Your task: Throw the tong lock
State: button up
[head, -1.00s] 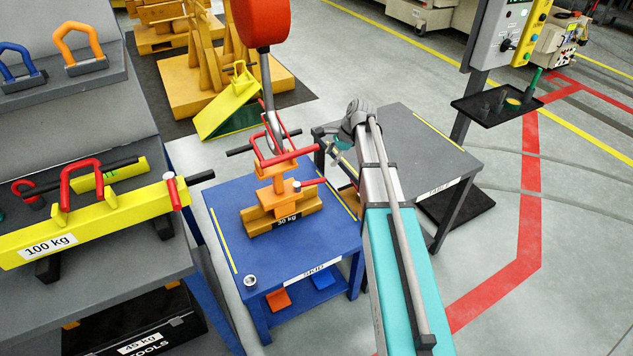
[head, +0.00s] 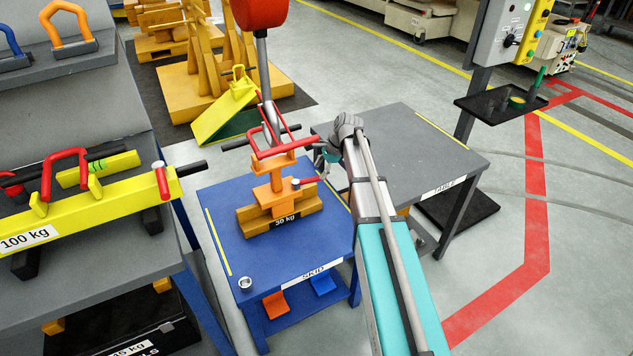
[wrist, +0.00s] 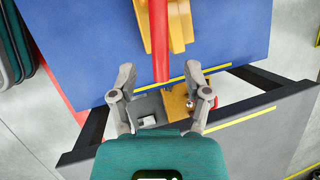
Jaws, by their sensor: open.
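My gripper (head: 322,154) is right of the tong, partly hidden by my own wrist. In the wrist view my open gripper (wrist: 160,72) has a red bar (wrist: 160,45) reaching in between its fingers, untouched as far as I see. I cannot tell whether this is the lever or the frame.
A grey table (head: 420,150) stands right of the skid. On the left, a grey bench (head: 80,275) bears a yellow 100 kg beam (head: 100,212) with red handles. A pole with a control box (head: 505,35) and a black tray (head: 490,106) stands behind right.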

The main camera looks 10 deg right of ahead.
aim_at(316, 178)
jog(key=shift+b+x, duration=1.45)
jog(key=shift+x, duration=0.45)
grip_shut()
